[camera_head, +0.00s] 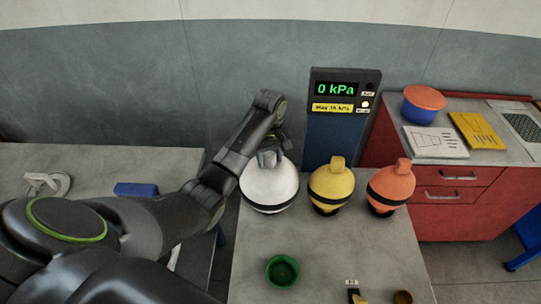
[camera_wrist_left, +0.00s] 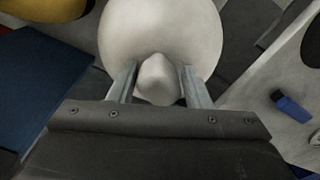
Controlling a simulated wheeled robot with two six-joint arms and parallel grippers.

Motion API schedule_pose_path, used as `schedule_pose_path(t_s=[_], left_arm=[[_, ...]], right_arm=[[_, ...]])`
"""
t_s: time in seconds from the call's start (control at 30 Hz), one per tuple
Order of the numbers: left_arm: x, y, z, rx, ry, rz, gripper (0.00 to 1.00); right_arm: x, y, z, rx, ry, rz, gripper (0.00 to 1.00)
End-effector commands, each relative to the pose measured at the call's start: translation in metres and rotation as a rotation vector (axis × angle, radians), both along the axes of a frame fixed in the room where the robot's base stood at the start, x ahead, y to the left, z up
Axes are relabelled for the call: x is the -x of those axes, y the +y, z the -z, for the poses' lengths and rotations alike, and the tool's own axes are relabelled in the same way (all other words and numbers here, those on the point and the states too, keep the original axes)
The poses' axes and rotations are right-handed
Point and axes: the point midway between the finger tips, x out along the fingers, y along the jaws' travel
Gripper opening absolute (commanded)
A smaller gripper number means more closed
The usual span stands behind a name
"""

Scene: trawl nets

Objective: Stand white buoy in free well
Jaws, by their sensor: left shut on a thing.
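The white buoy (camera_head: 268,188) is a round white body with a dark band low down, upright at the back left of the middle table. My left gripper (camera_head: 268,158) is shut on its top knob from above. In the left wrist view, the fingers (camera_wrist_left: 158,85) stand on either side of the white knob, with the white buoy (camera_wrist_left: 160,30) beyond. I cannot tell whether its underside touches anything. A yellow buoy (camera_head: 331,186) and an orange buoy (camera_head: 391,186) stand to its right on dark bases. An empty green round cup (camera_head: 283,271) sits nearer the front. My right gripper is out of view.
A gauge box (camera_head: 345,90) reading 0 kPa stands behind the table. A red cabinet (camera_head: 462,205) is at right, with a round orange-lidded tub (camera_head: 423,105) on it. A blue block (camera_head: 137,189) lies on the left table. The middle table's centre (camera_head: 340,240) is clear.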

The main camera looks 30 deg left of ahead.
Motion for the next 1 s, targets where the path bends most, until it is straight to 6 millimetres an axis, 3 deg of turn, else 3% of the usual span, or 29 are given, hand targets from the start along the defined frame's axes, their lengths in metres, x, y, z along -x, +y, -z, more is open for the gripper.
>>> schedule_pose_path(t_s=[1.0], left_arm=[[-0.001, 0.000, 0.010, 0.000, -0.003, 0.001, 0.00]], right_arm=[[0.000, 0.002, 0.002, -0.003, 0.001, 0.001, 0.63]])
